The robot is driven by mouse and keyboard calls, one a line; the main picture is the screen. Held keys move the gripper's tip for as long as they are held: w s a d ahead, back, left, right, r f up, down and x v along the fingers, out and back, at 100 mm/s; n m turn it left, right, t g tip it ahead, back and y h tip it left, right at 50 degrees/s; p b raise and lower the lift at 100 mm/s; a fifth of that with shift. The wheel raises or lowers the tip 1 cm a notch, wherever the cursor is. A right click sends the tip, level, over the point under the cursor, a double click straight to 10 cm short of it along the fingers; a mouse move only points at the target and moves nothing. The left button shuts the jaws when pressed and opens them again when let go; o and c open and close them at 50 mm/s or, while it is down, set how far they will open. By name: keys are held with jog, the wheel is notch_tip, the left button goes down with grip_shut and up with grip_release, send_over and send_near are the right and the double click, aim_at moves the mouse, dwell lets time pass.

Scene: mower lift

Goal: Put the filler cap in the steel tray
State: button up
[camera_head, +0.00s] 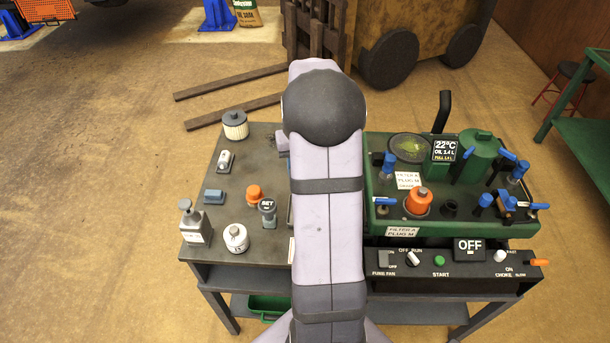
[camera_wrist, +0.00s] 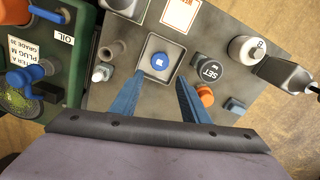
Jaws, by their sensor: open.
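A round blue cap (camera_wrist: 159,60) with a small pale mark on top lies inside the square steel tray (camera_wrist: 172,45) in the wrist view. It looks like the filler cap, though I cannot read its mark. My gripper (camera_wrist: 160,84) is open and empty, its two blue fingers spread at the near side of the tray. The cap shows ahead between the fingertips, apart from both. How high the fingertips are above the bench I cannot tell. In the head view my own arm hides the gripper, the tray and this cap.
A dark SET knob (camera_wrist: 208,68) and an orange cap (camera_wrist: 205,94) stand right of the tray; a grey bottle (camera_head: 195,222), white canister (camera_head: 235,238) and ribbed filter (camera_head: 235,124) stand on the bench's left. The green machine (camera_head: 450,226) with blue levers and an orange cap (camera_head: 418,202) rises at right.

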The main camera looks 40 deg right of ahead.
jog(key=shift+r, duration=0.15)
jog(key=s+a+n, duration=0.2)
jog(key=a+n, duration=0.1)
jog(key=a, duration=1.1)
jog(key=s+a+f+n, duration=0.1)
jog(key=s+a+n, duration=0.2)
jog(key=s+a, duration=0.6)
jog(key=a, duration=0.3)
jog(key=shift+s+a+f, duration=0.15)
jog(key=shift+s+f, duration=0.15)
jog(key=shift+s, duration=0.1)
jog(key=shift+r, duration=0.15)
notch_tip(320, 180, up, 20)
jog(key=p, duration=1.8)
jog(key=shift+p, duration=0.4)
